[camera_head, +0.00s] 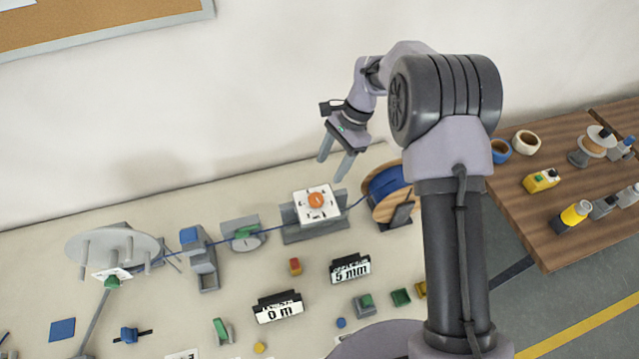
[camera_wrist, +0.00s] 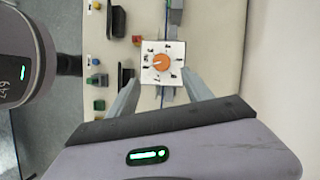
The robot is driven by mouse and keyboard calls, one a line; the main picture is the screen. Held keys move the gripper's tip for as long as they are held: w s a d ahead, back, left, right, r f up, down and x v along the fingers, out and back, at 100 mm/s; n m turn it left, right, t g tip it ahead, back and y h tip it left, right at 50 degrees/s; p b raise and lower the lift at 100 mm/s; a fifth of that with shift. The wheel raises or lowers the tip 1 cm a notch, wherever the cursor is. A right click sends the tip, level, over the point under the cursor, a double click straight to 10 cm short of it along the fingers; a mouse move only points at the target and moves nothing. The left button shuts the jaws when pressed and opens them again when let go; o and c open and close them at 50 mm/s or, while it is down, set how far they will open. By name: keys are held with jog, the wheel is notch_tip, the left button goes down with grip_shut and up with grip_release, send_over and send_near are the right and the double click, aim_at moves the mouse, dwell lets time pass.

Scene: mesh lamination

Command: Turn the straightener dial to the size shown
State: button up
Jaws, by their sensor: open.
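The straightener dial is an orange knob (camera_head: 316,200) on a square white plate (camera_head: 304,212) with dark marks, set on a grey block (camera_head: 290,226). In the wrist view the knob (camera_wrist: 161,62) sits in the middle of the plate (camera_wrist: 176,48), with numbers around it too small to read surely. A black sign (camera_head: 350,268) reads "5 mm". My gripper (camera_head: 332,168) is open and empty, above and beyond the dial, its fingers apart. In the wrist view the two fingers (camera_wrist: 160,92) point toward the plate's near side, and nothing is between them.
A blue cable runs through the block, from a wooden spool (camera_head: 411,208) on the right to a grey disc with pegs (camera_head: 82,246) on the left. Another sign (camera_head: 279,308) reads "0 m". Several small coloured parts lie in front. A brown table (camera_head: 520,215) stands right.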

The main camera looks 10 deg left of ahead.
aim_at(316, 198)
jog(key=x, duration=1.1)
jog(key=shift+f, duration=0.65)
grip_shut()
